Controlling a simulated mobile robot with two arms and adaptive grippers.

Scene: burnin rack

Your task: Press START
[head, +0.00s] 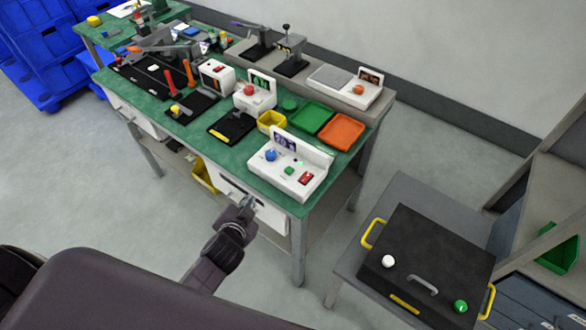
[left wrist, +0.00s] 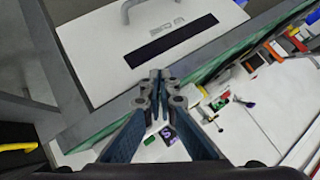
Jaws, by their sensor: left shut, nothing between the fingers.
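A white control box (head: 291,168) stands at the near right end of the green bench. It has a small lit display (head: 285,142), a blue knob (head: 270,155), a small green button (head: 289,170) and a red switch (head: 305,178). I cannot read a START label on it. My left gripper (head: 249,203) is shut and empty, in front of the bench by the white drawer front and below the box, apart from the controls. My right gripper is out of view.
Green tray (head: 310,117), orange tray (head: 342,131) and yellow bin (head: 271,121) sit behind the box. A black case (head: 430,255) with yellow handles, a white knob and a green knob lies on a grey table at right.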

